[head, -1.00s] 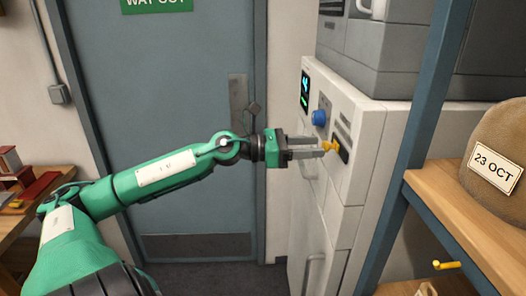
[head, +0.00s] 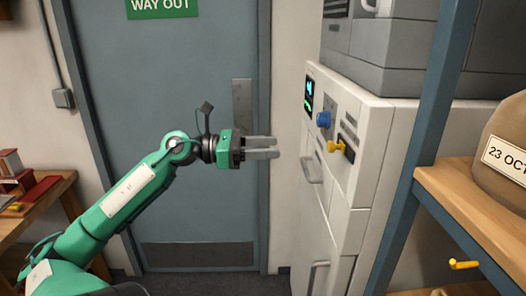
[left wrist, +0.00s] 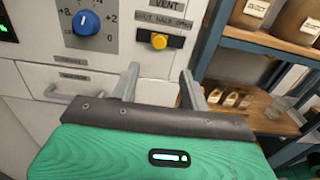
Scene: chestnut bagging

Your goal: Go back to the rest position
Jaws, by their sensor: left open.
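My left gripper (head: 262,148) is open and empty in front of the blue-grey door, to the left of the white machine (head: 340,200). A gap separates its fingers from the machine. The machine's front carries a blue knob (head: 323,119) and, below it, a yellow vent lever (head: 336,146). In the left wrist view the two fingers (left wrist: 160,85) stand apart with nothing between them. The blue knob (left wrist: 86,22) and the yellow vent knob (left wrist: 159,41) show beyond them. My right gripper is not in view.
A blue-posted shelf (head: 470,200) at the right holds a brown sack (head: 505,150) labelled 23 OCT. A wooden table (head: 35,205) with red items stands at the left. The grey door (head: 160,120) lies behind my arm.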

